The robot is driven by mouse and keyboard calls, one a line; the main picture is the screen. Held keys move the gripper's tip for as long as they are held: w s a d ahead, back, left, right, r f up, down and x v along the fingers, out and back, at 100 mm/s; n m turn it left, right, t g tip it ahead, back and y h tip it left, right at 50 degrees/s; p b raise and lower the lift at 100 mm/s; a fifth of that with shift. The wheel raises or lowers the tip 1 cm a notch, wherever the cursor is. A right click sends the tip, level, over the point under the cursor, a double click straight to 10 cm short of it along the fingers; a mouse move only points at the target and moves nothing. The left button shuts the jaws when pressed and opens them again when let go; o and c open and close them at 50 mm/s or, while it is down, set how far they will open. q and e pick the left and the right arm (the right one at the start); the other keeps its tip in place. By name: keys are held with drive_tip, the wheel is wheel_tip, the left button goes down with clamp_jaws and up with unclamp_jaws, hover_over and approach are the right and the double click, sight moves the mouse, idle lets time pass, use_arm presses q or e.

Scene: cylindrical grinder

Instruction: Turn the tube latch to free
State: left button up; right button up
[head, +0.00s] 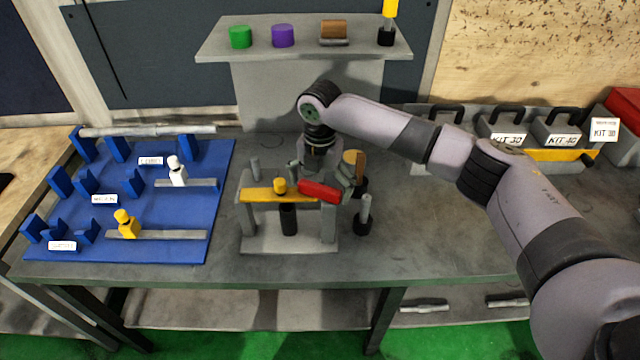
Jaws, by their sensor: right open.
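A grey fixture (247,240) stands at the middle of the bench. A yellow bar (258,195) with a yellow knob (280,186) lies across its top. A red handle (319,190) sits at the bar's right end; it looks like the latch, though no label shows this. A dark cylinder (289,220) hangs under the bar. My right gripper (328,174) is open and points down just behind the red handle. One finger shows at the handle's right end; the other is mostly hidden. I cannot tell if they touch the handle. My left gripper is out of view.
A blue board (190,225) with holders, a white piece (177,171) and a yellow piece (126,223) lies left. Upright posts stand close right of the fixture, including a grey pin (366,208). A raised shelf (365,50) is behind. Kit cases (505,125) are at back right.

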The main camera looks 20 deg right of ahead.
drive_tip(key=shift+f, duration=0.1)
drive_tip(key=shift+c, duration=0.6)
drive_tip(key=c, duration=1.4)
